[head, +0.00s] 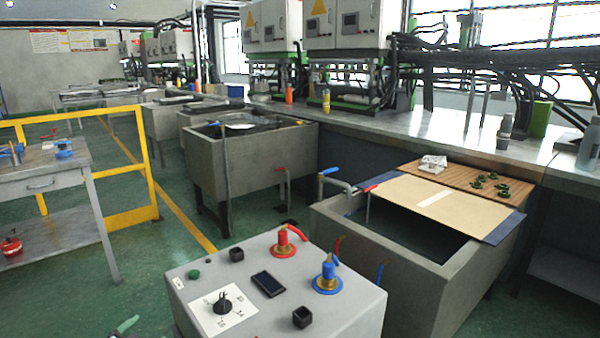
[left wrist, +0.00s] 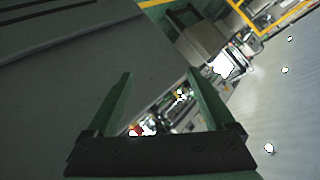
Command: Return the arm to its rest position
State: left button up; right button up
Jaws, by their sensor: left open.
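My left gripper (left wrist: 160,74) shows in the left wrist view with its two dark green fingers apart and nothing between them. A small green tip at the bottom left of the head view looks like part of the same gripper (head: 127,324), to the left of the grey control box. The rest of my left arm is out of the head view. My right gripper is in neither view. A large grey surface (left wrist: 80,70) fills the left of the left wrist view; I cannot tell which thing it belongs to.
The control box (head: 345,310) with red and blue valves stands close in front. A grey tank (head: 420,295) with a board (head: 425,205) on top is right of it. A workbench (head: 50,165) and yellow railing (head: 125,217) are at left. Green floor between is clear.

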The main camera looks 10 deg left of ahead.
pick_arm(q)
jog(key=s+d+f+g+h, duration=0.1)
jog(key=s+d+f+h, duration=0.1)
jog(key=s+d+f, duration=0.45)
jog(key=s+d+f+n+g+h, duration=0.15)
jog(key=s+d, duration=0.25)
jog(key=d, duration=0.5)
jog(key=s+d+f+h, duration=0.1)
jog(key=s+d+f, duration=0.35)
jog(key=d, duration=0.25)
jog(key=s+d+r+n+h, duration=0.1)
jog(key=s+d+n+h, duration=0.1)
jog(key=s+d, duration=0.7)
jog(key=a+r+y+p, duration=0.1)
jog(key=a+r+p, duration=0.2)
jog(key=r+p, duration=0.8)
jog(key=p, duration=0.4)
jog(key=shift+s+a, duration=0.2)
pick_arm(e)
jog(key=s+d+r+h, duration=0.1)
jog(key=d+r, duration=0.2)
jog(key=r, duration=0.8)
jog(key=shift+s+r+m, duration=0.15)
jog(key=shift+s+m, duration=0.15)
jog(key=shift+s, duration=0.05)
pick_arm(q)
jog(key=shift+g, duration=0.25)
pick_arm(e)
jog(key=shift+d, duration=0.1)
